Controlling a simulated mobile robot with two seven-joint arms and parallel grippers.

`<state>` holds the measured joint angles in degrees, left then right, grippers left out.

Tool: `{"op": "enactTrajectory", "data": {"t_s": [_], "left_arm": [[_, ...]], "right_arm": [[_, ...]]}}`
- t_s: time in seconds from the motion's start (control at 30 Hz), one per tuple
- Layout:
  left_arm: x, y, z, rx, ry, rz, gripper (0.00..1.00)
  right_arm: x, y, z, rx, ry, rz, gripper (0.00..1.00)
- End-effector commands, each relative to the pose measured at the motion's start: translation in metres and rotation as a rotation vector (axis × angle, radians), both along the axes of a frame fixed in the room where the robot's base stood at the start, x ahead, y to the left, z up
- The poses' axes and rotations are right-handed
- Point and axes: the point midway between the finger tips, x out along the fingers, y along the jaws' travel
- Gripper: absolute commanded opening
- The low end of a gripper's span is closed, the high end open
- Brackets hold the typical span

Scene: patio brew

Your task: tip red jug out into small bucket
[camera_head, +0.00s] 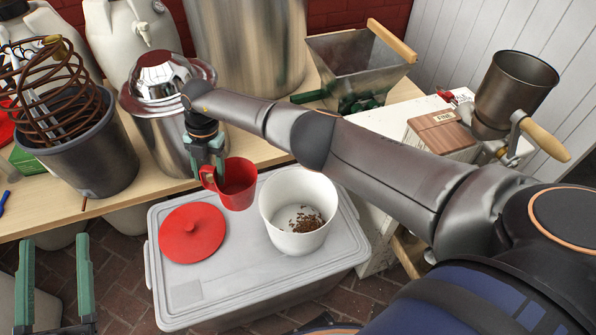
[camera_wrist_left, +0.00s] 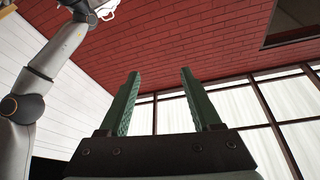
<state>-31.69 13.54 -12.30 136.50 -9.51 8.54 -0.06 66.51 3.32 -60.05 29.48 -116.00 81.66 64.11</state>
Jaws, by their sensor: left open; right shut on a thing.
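The red jug (camera_head: 238,184) is held by my right gripper (camera_head: 208,165), which is shut on its handle side. The jug is roughly upright, its mouth showing, just left of the small bucket. The small bucket (camera_head: 278,222) is white and stands on a grey lidded bin, with a little brown grain-like matter at its bottom. A round red lid (camera_head: 192,233) with a knob lies on the bin to the left of the bucket. My left gripper (camera_head: 54,245) is open and empty at the lower left; its two green fingers also show in the left wrist view (camera_wrist_left: 158,95).
The grey bin lid (camera_head: 250,262) has free room at its front. Behind, a wooden bench (camera_head: 262,150) carries a steel pot (camera_head: 160,125), a dark bucket with a copper coil (camera_head: 85,155) and a metal hopper (camera_head: 355,62). A grain mill (camera_head: 512,90) stands at the right.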

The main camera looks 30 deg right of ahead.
Motion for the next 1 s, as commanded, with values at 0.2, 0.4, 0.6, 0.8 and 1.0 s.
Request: {"op": "enactTrajectory", "data": {"t_s": [0.2,0.4,0.6,0.8,1.0], "left_arm": [[-0.012,-0.003,0.027,0.003,-0.133,-0.022,0.65],[-0.025,-0.006,0.035,0.001,-0.233,-0.046,0.65],[-0.032,-0.01,0.023,-0.012,-0.276,-0.072,0.65],[-0.04,-0.014,0.011,-0.025,-0.32,-0.099,0.65],[-0.048,-0.017,0.001,-0.036,-0.363,-0.125,0.65]], "right_arm": [[0.001,0.001,-0.004,-0.005,0.005,0.0,0.0],[0.002,0.002,-0.012,-0.014,0.013,0.001,0.0],[0.004,0.004,-0.019,-0.029,0.028,0.001,0.0],[0.006,0.005,-0.026,-0.043,0.043,0.001,0.0],[0.006,0.006,-0.03,-0.055,0.059,0.001,0.0]]}}
